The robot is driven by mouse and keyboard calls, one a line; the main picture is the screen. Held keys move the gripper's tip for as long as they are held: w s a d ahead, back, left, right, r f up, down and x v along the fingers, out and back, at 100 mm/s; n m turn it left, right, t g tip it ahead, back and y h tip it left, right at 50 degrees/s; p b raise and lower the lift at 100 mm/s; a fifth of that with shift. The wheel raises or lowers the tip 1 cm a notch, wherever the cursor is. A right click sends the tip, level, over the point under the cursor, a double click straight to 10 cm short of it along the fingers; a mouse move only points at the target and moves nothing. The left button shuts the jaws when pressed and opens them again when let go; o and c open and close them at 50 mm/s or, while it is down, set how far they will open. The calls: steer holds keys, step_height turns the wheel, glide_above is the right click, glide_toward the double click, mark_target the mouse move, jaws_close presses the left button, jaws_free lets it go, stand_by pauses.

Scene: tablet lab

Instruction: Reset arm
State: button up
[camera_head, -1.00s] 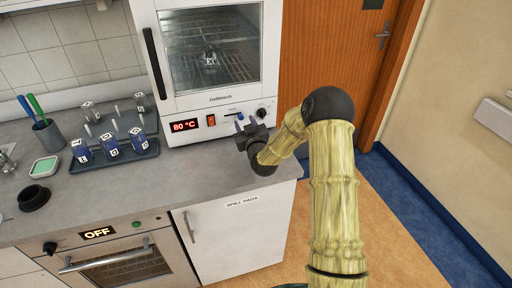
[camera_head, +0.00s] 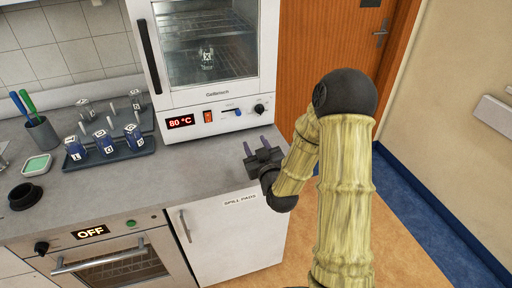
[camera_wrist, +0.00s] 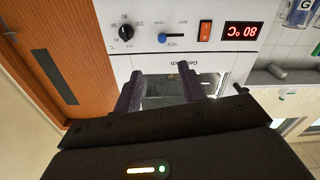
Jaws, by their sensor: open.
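My gripper (camera_head: 257,145) is open and empty. In the head view it is above the right end of the grey counter, just in front of the white oven (camera_head: 209,118). Its two purple-grey fingers point toward the oven's control panel. In the wrist view the fingers (camera_wrist: 160,90) stand apart with nothing between them. The oven panel has a red 80 °C display (camera_head: 181,122), an orange switch (camera_head: 208,117), a blue slider (camera_head: 238,113) and a black knob (camera_head: 259,109). The slider also shows in the wrist view (camera_wrist: 163,38).
A dark tray (camera_head: 122,155) with blue lettered vials stands on the counter (camera_head: 130,190) left of the oven. A pen cup (camera_head: 42,134), a green-topped dish (camera_head: 37,165) and a black ring (camera_head: 25,195) are further left. The orange door (camera_head: 330,45) is behind my arm.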

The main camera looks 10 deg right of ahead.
stand_by(0.4)
steer(key=s+r+m+g+p, duration=0.1)
steer(key=s+r+g+p, duration=0.1)
steer(key=s+g, duration=0.5)
steer(key=s+r+m+g+h+p, duration=0.1)
steer(key=s+g+p, duration=0.4)
steer(key=s, duration=1.1)
steer(key=r+m+g, duration=0.1)
steer(key=g, duration=0.2)
steer(key=shift+s+a+r, duration=0.3)
steer(key=shift+a+r, duration=0.05)
steer(key=shift+r, duration=0.05)
